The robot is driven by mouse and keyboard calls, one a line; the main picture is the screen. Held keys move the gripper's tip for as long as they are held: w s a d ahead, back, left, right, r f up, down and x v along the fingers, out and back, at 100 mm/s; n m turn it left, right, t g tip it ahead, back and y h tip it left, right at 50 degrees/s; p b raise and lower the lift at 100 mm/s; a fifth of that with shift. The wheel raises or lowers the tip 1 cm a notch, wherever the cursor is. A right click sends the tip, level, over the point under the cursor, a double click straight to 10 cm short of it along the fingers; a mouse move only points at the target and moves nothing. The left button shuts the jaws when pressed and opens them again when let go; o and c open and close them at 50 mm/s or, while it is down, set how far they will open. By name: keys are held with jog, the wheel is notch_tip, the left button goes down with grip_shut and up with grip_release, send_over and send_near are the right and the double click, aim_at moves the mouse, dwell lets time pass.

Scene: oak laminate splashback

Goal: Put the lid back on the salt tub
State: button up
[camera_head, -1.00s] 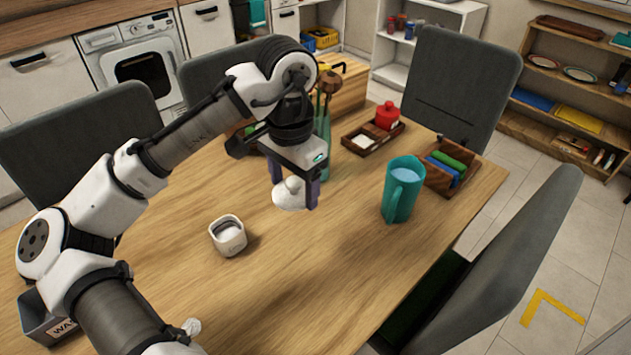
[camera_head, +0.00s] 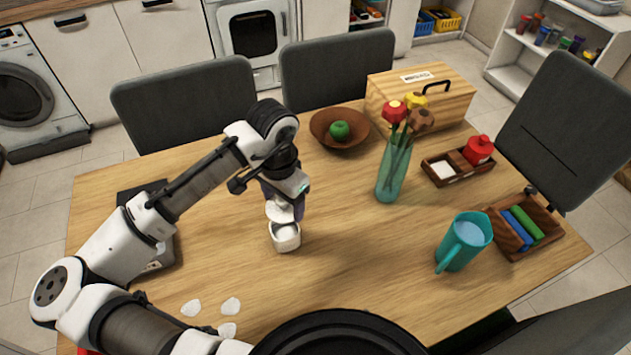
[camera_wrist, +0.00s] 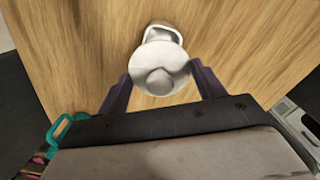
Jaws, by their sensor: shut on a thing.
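The salt tub (camera_head: 286,240) is a small white rounded-square tub standing upright on the table, with its open top partly showing. The lid (camera_head: 279,212) is a white disc with a round knob. My gripper (camera_head: 284,206) is shut on the lid and holds it at the back of the tub's opening. In the wrist view the lid (camera_wrist: 178,60) is between the two purple fingers and covers most of the tub (camera_wrist: 165,29), whose rim shows beyond it. I cannot tell whether lid and tub touch.
A teal vase of flowers (camera_head: 391,177) stands right of my gripper, with a brown bowl (camera_head: 322,122) behind. A teal jug (camera_head: 462,247) and wooden trays (camera_head: 498,228) are at the right. White flat pieces (camera_head: 229,306) lie in front. Table around the tub is clear.

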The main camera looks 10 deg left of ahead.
aim_at(282, 214)
jog(key=shift+s+a+f, duration=0.1)
jog(key=shift+a+f, duration=0.05)
jog(key=shift+a, duration=0.1)
notch_tip(282, 214, down, 4)
jog(key=b, duration=0.3)
jog(key=shift+f+b, duration=0.25)
jog(key=shift+b, duration=0.15)
jog(key=shift+f+b, duration=0.65)
jog(key=shift+f, duration=0.3)
jog(key=shift+f, duration=0.15)
dwell(1.6)
jog(key=o, duration=1.2)
jog(key=shift+c, duration=0.2)
jog(key=shift+r+p, duration=3.15)
jog(key=shift+r, duration=0.4)
